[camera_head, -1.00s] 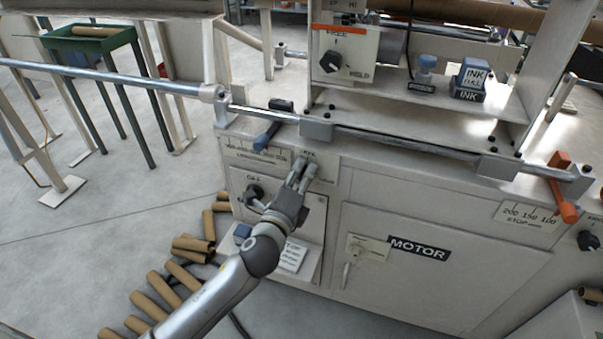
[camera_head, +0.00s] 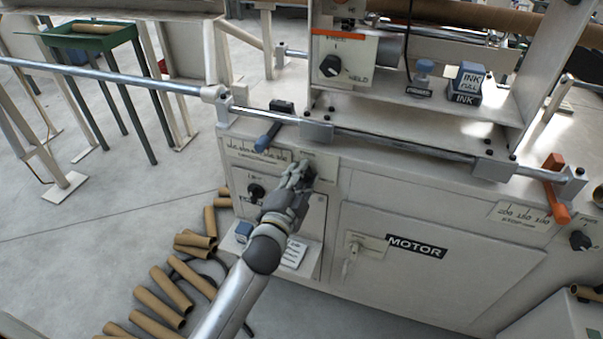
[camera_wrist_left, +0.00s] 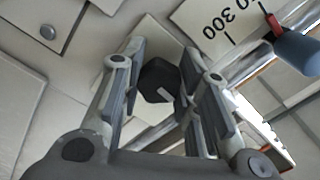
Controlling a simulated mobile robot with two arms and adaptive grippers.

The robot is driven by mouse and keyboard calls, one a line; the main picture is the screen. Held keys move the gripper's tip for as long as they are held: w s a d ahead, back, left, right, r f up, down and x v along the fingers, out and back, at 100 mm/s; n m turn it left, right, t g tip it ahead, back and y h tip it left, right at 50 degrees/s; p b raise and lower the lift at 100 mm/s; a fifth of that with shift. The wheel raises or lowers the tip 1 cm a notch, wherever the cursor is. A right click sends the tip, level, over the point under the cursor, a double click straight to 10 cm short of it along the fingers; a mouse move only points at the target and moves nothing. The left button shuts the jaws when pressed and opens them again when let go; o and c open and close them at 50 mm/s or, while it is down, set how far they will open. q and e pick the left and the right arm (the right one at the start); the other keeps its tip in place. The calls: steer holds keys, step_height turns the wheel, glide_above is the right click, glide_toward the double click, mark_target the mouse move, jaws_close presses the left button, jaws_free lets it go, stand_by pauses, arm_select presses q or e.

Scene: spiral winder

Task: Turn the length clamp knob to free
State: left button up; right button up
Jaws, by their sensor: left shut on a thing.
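The length clamp knob (camera_wrist_left: 158,84) is a black knob with a white mark, on a small pale plate beside the length scale. In the left wrist view it sits between the two fingers of my left gripper (camera_wrist_left: 165,74). In the head view my left gripper (camera_head: 299,176) is at the front panel, shut on the knob, and its fingers hide most of it. The knob's plate (camera_head: 326,170) shows to the right of the fingers, its lettering too small or covered to read. My right gripper is not in view.
A blue-handled lever (camera_head: 267,137) and a steel rod (camera_head: 400,147) lie just above. Another black knob (camera_head: 256,191) is at lower left, and a motor switch (camera_head: 352,250) at lower right. Cardboard tubes (camera_head: 170,289) lie on the floor.

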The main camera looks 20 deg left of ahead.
arm_select(q)
steer(key=shift+f+n, duration=0.1)
steer(key=shift+n, duration=0.6)
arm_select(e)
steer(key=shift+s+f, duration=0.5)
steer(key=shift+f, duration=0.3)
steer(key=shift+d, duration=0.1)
arm_select(q)
steer(key=o, duration=1)
steer(key=s, duration=1.2)
steer(key=shift+a, duration=0.25)
